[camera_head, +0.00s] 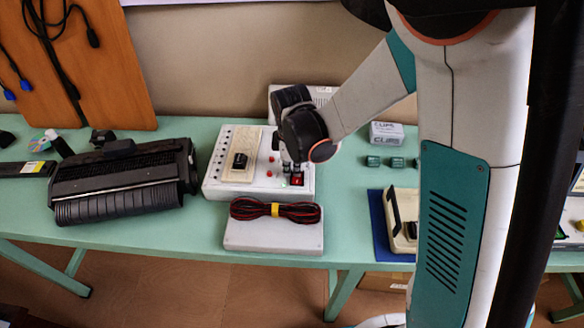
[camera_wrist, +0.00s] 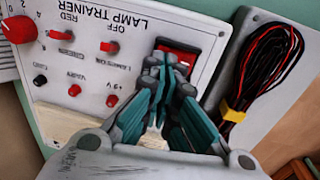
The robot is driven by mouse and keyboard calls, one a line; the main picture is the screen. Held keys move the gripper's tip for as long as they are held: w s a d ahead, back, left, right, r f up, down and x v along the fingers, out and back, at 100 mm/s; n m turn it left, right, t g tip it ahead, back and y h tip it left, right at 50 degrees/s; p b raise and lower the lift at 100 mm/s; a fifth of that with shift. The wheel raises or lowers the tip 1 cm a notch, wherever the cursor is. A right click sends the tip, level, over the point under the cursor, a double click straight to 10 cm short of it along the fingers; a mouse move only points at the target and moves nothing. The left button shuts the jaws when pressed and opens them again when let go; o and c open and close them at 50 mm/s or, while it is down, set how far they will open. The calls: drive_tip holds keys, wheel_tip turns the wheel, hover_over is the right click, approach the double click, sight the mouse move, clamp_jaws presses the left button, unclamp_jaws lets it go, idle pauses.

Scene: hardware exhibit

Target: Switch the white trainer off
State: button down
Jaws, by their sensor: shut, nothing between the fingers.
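The white trainer (camera_head: 213,176) stands on the green table, left of my forearm. In the wrist view its panel (camera_wrist: 135,72) reads "LAMP TRAINER". A red rocker switch (camera_wrist: 182,50) in a dark frame sits at the panel's edge; it also shows in the head view (camera_head: 297,181). My gripper (camera_wrist: 165,68) is shut and empty, pointing down with its fingertips over the switch and hiding part of it. I cannot tell whether they touch it. The switch's position is unclear. A small green spot shows beside the switch in the head view.
Red toggles (camera_wrist: 109,47), a red knob (camera_wrist: 18,30) and sockets share the panel. A red-black cable bundle (camera_head: 275,210) lies on a grey box (camera_head: 262,239) in front. A black roller unit (camera_head: 122,183) stands left; small green blocks (camera_head: 373,161) lie right.

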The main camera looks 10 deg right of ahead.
drive_tip(key=shift+w+f+b, duration=0.2)
drive_tip(key=shift+f+b, duration=0.1)
drive_tip(key=shift+f, duration=0.15)
drive_tip(key=shift+r, duration=0.15)
drive_tip(key=shift+s, duration=0.2)
drive_tip(key=shift+s, duration=0.55)
wheel_tip(320, 180, up, 14)
drive_tip(key=w+p, duration=0.2)
drive_tip(key=p, duration=0.4)
drive_tip(key=shift+w+d, duration=0.15)
drive_tip(key=shift+w, duration=0.1)
drive_tip(key=shift+s, duration=0.1)
